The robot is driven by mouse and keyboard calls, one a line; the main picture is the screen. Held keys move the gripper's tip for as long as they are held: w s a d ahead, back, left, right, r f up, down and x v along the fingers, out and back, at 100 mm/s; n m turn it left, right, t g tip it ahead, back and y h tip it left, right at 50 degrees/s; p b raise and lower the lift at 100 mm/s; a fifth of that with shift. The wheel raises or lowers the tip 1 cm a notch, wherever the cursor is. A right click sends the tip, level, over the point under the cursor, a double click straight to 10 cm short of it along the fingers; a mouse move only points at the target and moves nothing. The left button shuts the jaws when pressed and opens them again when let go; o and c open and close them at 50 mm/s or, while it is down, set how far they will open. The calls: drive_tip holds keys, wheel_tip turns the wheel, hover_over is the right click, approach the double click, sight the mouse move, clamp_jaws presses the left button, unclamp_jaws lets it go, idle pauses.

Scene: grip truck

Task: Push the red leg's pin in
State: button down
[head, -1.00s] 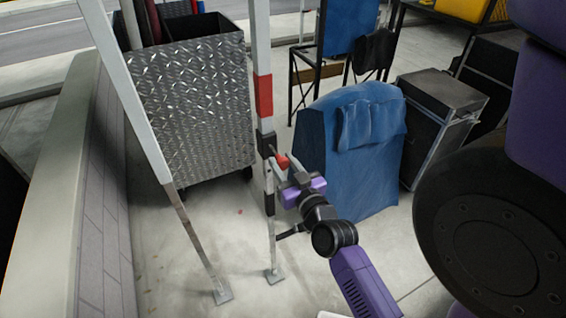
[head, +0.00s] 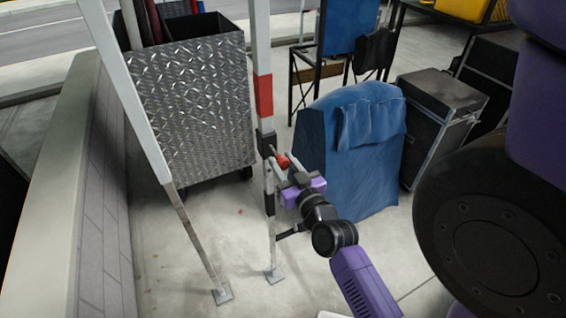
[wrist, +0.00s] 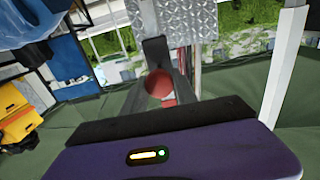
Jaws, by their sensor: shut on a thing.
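The red leg (head: 264,96) is a pale upright post with a red band, a black collar (head: 266,144) below it and a thin lower section ending in a flat foot (head: 274,275). The pin's red knob (head: 283,161) sticks out on the right of the collar. My gripper (head: 279,168) is shut on the knob. In the wrist view the round red knob (wrist: 159,84) sits between the fingers. Whether the pin's tip is in the leg's hole is hidden.
A second pale leg (head: 150,140) slants down at the left by a low wall (head: 90,160). A diamond-plate cart (head: 195,105) stands behind. A blue-draped object (head: 350,150) stands close right of my gripper, with a black case (head: 440,100) beyond.

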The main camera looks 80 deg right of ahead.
sight(278, 156)
idle(0.5)
drive_tip(key=shift+p+x, duration=0.35)
drive_tip(key=shift+x, duration=2.05)
drive_tip(key=shift+r, duration=0.1)
drive_tip(key=c, duration=1)
unclamp_jaws()
drive_tip(key=shift+w, duration=0.1)
drive_tip(key=b+v, duration=0.1)
drive_tip(key=v, duration=0.6)
drive_tip(key=shift+b, duration=0.35)
drive_tip(key=shift+s+a, duration=0.2)
drive_tip(key=shift+s, duration=0.1)
